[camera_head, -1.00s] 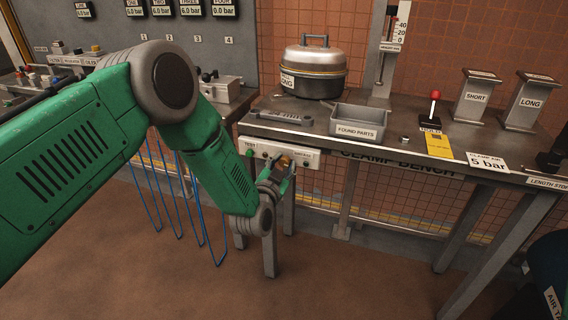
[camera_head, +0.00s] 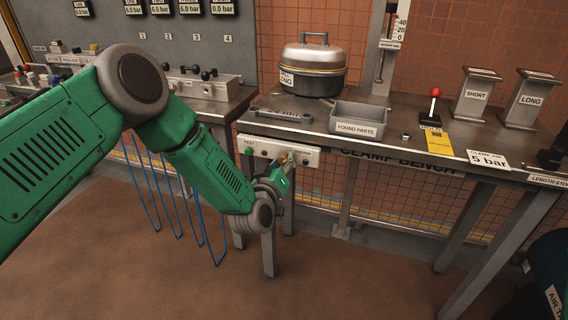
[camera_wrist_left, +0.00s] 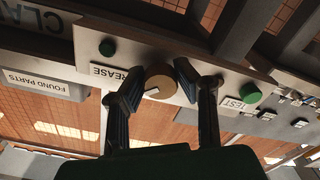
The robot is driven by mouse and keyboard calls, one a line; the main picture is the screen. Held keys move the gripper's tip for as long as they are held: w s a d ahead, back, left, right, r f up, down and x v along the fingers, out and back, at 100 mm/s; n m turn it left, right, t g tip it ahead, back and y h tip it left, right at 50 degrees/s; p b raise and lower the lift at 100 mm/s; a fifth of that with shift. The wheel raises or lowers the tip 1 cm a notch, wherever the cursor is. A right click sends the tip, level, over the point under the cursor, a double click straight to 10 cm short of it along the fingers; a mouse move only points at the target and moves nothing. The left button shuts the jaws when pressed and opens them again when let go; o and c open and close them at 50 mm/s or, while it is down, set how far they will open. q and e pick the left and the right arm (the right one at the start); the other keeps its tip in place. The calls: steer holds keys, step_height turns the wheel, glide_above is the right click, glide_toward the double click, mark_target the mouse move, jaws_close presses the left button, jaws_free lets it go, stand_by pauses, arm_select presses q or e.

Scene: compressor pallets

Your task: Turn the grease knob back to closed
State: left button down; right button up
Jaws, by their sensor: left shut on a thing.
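The grease knob is a round brass knob with a pale pointer mark, on the white panel (camera_head: 258,148) at the front of the clamp bench. It shows in the left wrist view (camera_wrist_left: 158,84), beside the upside-down GREASE label (camera_wrist_left: 118,73). My left gripper (camera_head: 283,167) is at the panel and shut on the knob, one finger on each side in the left wrist view (camera_wrist_left: 157,86). In the head view the gripper hides most of the knob. My right gripper is not in view.
A green TEST button (camera_wrist_left: 250,95) is on the same panel, beside the gripper. Above stands the bench (camera_head: 300,133) with a FOUND PARTS tray (camera_head: 357,125), a lidded pot (camera_head: 313,70) and a red-topped lever (camera_head: 434,100). Blue hoses (camera_head: 180,205) hang left. Floor below is clear.

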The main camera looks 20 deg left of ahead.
arm_select(q)
steer(key=n, duration=0.2)
steer(key=f+n+b, duration=0.1)
steer(key=n, duration=0.1)
steer(key=shift+s+d, duration=0.1)
steer(key=shift+s, duration=0.05)
steer(key=shift+r+n+b, duration=0.1)
steer(key=shift+n+b, duration=0.9)
steer(key=shift+n, duration=1.7)
steer(key=c, duration=1.2)
jaws_free()
steer(key=shift+r, duration=0.15)
steer(key=shift+r, duration=0.1)
